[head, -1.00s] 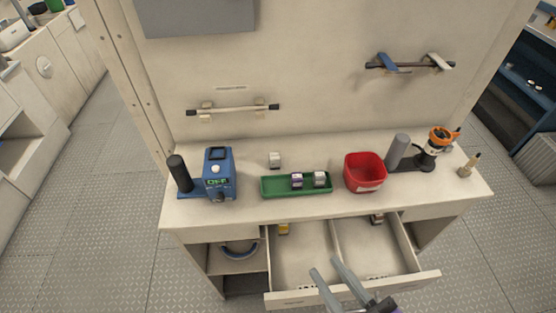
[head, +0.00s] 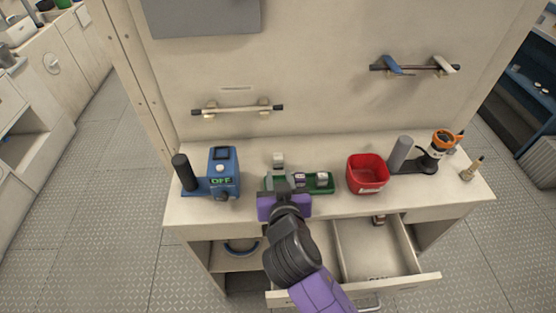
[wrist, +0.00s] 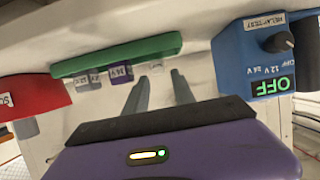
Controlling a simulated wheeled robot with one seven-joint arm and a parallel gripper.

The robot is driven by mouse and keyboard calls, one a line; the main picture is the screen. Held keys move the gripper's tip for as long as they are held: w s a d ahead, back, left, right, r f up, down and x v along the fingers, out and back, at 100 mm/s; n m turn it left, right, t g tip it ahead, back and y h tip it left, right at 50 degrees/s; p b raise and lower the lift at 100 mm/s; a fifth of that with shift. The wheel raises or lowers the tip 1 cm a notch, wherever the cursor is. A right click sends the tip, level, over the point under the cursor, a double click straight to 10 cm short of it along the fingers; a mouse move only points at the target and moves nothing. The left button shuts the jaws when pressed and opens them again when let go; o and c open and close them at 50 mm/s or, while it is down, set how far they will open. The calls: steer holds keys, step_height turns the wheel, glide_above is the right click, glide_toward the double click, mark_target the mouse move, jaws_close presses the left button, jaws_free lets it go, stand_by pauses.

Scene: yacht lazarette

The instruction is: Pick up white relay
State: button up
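In the head view my gripper (head: 281,178) is over the tray's left end. A purple relay (head: 300,178) and a light grey one (head: 322,178) sit in the tray.
A blue relay tester (head: 223,174) reading OFF stands left of the tray. A red bin (head: 367,174) stands to its right, then a grey cylinder (head: 400,153). An open drawer (head: 376,250) sticks out below. A wall rail (head: 237,109) is above.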

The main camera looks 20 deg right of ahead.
mark_target(278, 163)
steer(key=shift+d+p+x, duration=0.1)
steer(key=shift+p+x, duration=0.4)
steer(key=shift+x, duration=1.45)
steer(key=shift+d+p+x, duration=0.15)
steer(key=shift+p+x, duration=0.35)
steer(key=shift+x, duration=1.45)
jaws_close()
